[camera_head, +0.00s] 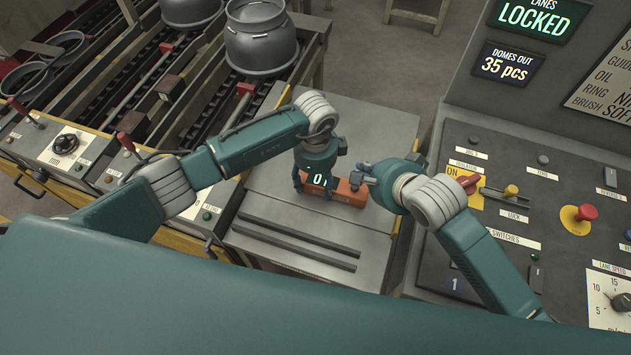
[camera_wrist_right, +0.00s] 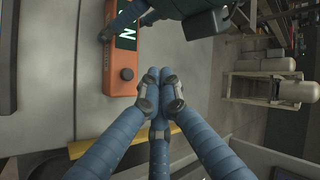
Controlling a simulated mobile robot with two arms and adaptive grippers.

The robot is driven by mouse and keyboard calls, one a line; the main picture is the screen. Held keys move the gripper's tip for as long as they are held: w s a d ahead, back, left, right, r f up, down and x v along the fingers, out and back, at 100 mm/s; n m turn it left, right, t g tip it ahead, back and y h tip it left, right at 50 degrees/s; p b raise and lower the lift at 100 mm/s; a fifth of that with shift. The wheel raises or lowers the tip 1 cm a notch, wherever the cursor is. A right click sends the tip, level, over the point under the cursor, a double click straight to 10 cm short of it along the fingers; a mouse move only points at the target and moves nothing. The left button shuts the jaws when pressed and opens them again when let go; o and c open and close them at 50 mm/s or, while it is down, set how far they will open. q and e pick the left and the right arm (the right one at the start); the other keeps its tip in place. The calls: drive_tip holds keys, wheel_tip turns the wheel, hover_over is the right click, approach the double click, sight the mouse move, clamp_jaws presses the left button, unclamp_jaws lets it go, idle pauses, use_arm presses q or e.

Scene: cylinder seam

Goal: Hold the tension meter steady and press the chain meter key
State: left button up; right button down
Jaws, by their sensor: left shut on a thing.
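The tension meter (camera_head: 348,194) is an orange bar lying on the grey bench top. Its lit display (camera_head: 319,178) shows a 0 in the head view. My left gripper (camera_head: 314,187) is over the display end, shut on the meter from above. In the right wrist view the orange meter (camera_wrist_right: 124,55) has a dark round key (camera_wrist_right: 126,74) near its close end. My right gripper (camera_head: 356,179) is beside that end, apart from the key. Its fingertips (camera_wrist_right: 160,92) are together with nothing between them. The left gripper's far fingers are partly hidden.
Two dark bars (camera_head: 295,241) lie on the bench (camera_head: 262,205) in front of the meter. A control panel (camera_head: 545,215) with switches and a red knob stands close on the right.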

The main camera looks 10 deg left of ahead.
idle(0.3)
use_arm(q)
drive_tip(key=o, duration=1.5)
wheel_tip(320, 180, up, 12)
drive_tip(key=shift+f, duration=0.1)
